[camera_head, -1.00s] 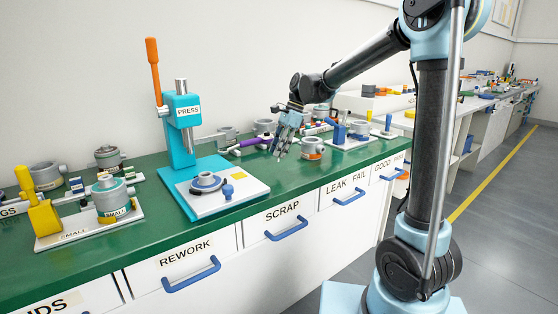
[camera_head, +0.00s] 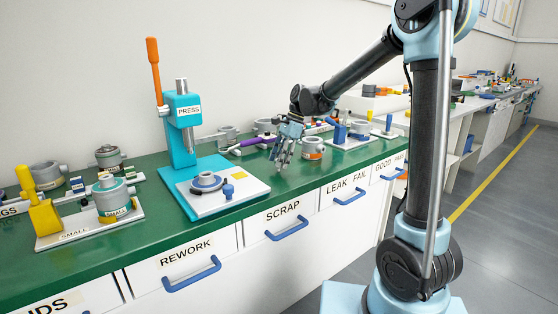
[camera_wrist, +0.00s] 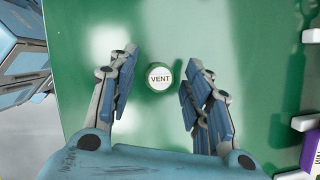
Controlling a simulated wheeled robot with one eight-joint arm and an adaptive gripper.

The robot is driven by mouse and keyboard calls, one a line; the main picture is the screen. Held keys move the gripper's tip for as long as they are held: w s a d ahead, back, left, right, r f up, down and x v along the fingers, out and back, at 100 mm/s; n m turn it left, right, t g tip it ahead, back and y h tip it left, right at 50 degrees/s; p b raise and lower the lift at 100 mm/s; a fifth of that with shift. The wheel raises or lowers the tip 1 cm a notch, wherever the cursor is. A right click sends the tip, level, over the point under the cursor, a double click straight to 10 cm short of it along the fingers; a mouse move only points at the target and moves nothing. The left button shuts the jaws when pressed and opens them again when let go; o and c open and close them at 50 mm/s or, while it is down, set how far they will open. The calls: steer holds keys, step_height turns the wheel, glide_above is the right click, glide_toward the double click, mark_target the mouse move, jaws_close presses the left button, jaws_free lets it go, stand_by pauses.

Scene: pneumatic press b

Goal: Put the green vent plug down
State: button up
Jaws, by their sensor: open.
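The green vent plug (camera_wrist: 160,75) stands on the green bench top in the wrist view. It is round with a white face marked VENT. My gripper (camera_wrist: 158,82) is open, with one blue-padded finger on each side of the plug and a clear gap to both. In the head view my gripper (camera_head: 281,165) is low over the bench, between the press and a grey cylinder with an orange-marked label. The plug cannot be made out in the head view.
The teal press (camera_head: 180,130) with its white plate stands left of my gripper. A grey cylinder (camera_head: 312,148) stands close on the right. A purple-handled tool (camera_head: 252,142) lies behind. Green bench top (camera_head: 285,185) is bare in front, above the SCRAP drawer.

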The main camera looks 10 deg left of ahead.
steer(key=shift+r, duration=0.1)
steer(key=v, duration=1.2)
steer(key=s+d+f+n+t, duration=0.15)
steer(key=s+d, duration=0.35)
steer(key=d, duration=0.7)
steer(key=s+d+f+n+t+h, duration=0.1)
steer(key=s+d+f+n+h, duration=0.1)
steer(key=s+d+f+n, duration=0.3)
steer(key=s+d+f+n+t+h, duration=0.1)
steer(key=s+d+f+n, duration=0.4)
steer(key=s+d+f, duration=0.9)
steer(key=s+d+t, duration=0.1)
steer(key=s+d, duration=0.1)
steer(key=d, duration=0.3)
steer(key=shift+s+h, duration=0.25)
steer(key=shift+h, duration=0.15)
